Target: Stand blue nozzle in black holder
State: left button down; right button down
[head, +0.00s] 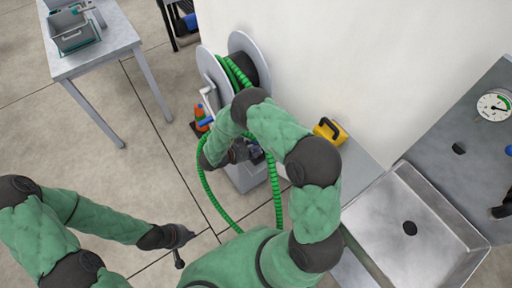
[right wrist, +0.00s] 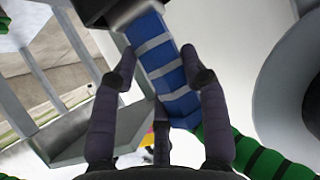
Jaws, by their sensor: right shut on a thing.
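The blue nozzle (right wrist: 168,72) has grey bands and shows between the fingers of my right gripper (right wrist: 164,70) in the right wrist view. The gripper is shut on it. Its upper end meets a black part (right wrist: 98,8), which looks like the black holder; I cannot tell how far the nozzle is inside it. Green ribbed hose (right wrist: 218,145) shows at the nozzle's lower end. In the head view my right gripper (head: 238,153) is beside the reel stand, with the nozzle mostly hidden. My left gripper (head: 180,242) is low over the floor, apart from everything; its opening is unclear.
The hose reel (head: 241,65) stands against the white wall, with green hose (head: 206,185) hanging in a loop. A yellow case (head: 329,131) and a metal sink (head: 405,232) are to the right.

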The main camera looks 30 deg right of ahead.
jog(key=c, duration=0.7)
grip_release()
jog(key=shift+o, duration=0.2)
jog(key=shift+r, duration=0.25)
jog(key=w+p+v, duration=0.1)
jog(key=p+v, duration=0.3)
jog(key=v, duration=0.8)
notch_tip(320, 180, down, 9)
jog(key=w+n+t+y, duration=0.2)
jog(key=n+t+y, duration=0.2)
jog(key=n+y, duration=0.45)
jog(key=s+a+n+g+y, duration=0.2)
jog(key=s+a+n+y, duration=0.1)
jog(key=s, duration=0.6)
jog(key=s+a+n+g+y, duration=0.2)
jog(key=s+a+n+y, duration=0.1)
jog(key=s, duration=0.7)
jog(key=shift+a+g+y, duration=0.4)
jog(key=shift+a+y, duration=0.35)
jog(key=shift+a, duration=0.15)
